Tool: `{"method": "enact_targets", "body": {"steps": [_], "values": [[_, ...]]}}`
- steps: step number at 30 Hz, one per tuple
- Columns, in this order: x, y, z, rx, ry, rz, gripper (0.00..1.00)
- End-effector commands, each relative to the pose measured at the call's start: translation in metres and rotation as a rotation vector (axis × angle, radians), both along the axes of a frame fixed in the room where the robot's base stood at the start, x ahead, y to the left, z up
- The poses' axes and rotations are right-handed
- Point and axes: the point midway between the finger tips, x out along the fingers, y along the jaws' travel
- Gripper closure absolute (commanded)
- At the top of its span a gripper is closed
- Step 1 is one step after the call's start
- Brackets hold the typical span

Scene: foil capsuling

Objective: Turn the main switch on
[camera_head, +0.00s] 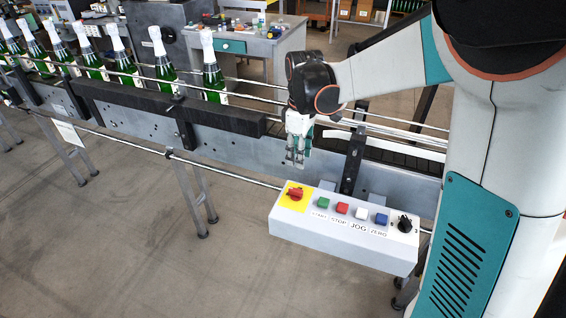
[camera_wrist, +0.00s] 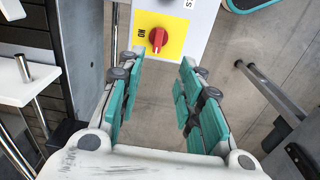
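The main switch is a red rotary knob (camera_head: 294,193) on a yellow plate at the left end of a white control box (camera_head: 340,246). In the wrist view the knob (camera_wrist: 158,38) shows beyond my fingertips, with its grip ridge running roughly up and down the picture. An "ON" mark (camera_wrist: 142,33) is on the plate to the left of the knob. My gripper (camera_head: 297,160) hangs above and behind the box, near the knob. In the wrist view its teal-padded fingers (camera_wrist: 160,65) are apart and nothing is between them.
The box also has green (camera_head: 323,203), red (camera_head: 342,208), white (camera_head: 361,214) and blue (camera_head: 381,219) buttons and a black knob (camera_head: 405,224). Behind it runs a conveyor (camera_head: 225,148) with several foil-topped bottles (camera_head: 213,75) at left. The floor before the box is clear.

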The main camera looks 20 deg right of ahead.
Motion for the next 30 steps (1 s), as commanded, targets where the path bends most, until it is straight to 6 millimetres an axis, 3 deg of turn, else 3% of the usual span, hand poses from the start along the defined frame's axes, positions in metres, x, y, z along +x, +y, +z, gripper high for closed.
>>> {"method": "enact_targets", "body": {"steps": [10,24,30], "values": [[0.01,0.0,-0.03,0.0,0.03,0.045,0.67],[0.009,0.0,-0.119,0.0,0.029,0.043,0.67],[0.009,0.0,-0.143,0.0,0.027,0.043,0.67]]}}
